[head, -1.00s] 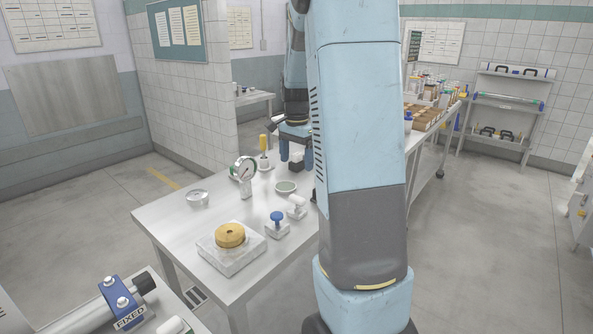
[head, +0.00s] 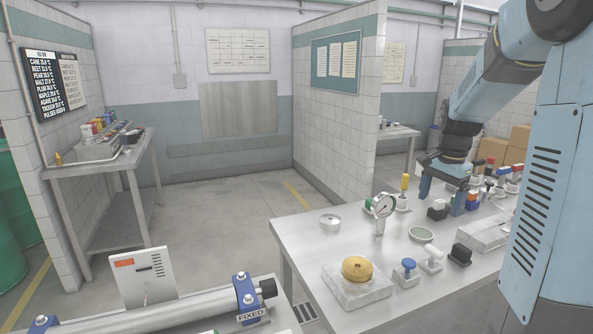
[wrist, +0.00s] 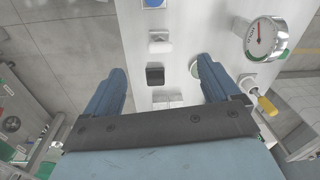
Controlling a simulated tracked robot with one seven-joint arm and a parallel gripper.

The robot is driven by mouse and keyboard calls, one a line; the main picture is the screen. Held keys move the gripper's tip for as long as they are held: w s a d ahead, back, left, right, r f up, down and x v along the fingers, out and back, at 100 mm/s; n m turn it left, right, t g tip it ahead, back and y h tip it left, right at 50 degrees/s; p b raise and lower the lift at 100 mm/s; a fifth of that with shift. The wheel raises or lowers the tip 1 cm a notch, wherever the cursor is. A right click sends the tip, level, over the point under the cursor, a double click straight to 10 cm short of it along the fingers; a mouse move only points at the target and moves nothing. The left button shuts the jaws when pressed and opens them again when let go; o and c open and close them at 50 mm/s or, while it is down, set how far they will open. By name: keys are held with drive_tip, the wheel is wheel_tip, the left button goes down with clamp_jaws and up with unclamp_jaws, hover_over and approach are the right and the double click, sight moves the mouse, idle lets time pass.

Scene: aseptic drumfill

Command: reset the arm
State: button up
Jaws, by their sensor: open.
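My gripper (head: 446,190) hangs at the far side of the steel table (head: 300,235) at the right of the head view, fingers pointing down. In the wrist view its two blue fingers (wrist: 158,92) are spread wide apart with nothing between them. Below them in that view lie the table top, a black block (wrist: 155,76) and a white knob (wrist: 160,45). A dial gauge (wrist: 266,38) and a yellow-handled tool (wrist: 265,104) stand to the right of the fingers. My arm reaches in from the right of the head view.
The table also holds a brass-coloured cap on a pale block (head: 358,270), a blue knob (head: 405,270), a green-filled dish (head: 421,234) and a glass dish (head: 330,222). A tiled partition (head: 335,125) stands behind it.

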drive_tip(key=s+a+r+n+t, duration=0.2)
drive_tip(key=s+a+n, duration=0.4)
drive_tip(key=s, duration=0.5)
drive_tip(key=s+a+r+n+t, duration=0.2)
drive_tip(key=s+a+r+n, duration=0.2)
drive_tip(key=s, duration=0.8)
drive_tip(key=a+n, duration=0.2)
drive_tip(key=a, duration=0.2)
drive_tip(key=shift+a+r+t, duration=0.25)
drive_tip(key=shift+a+t, duration=0.15)
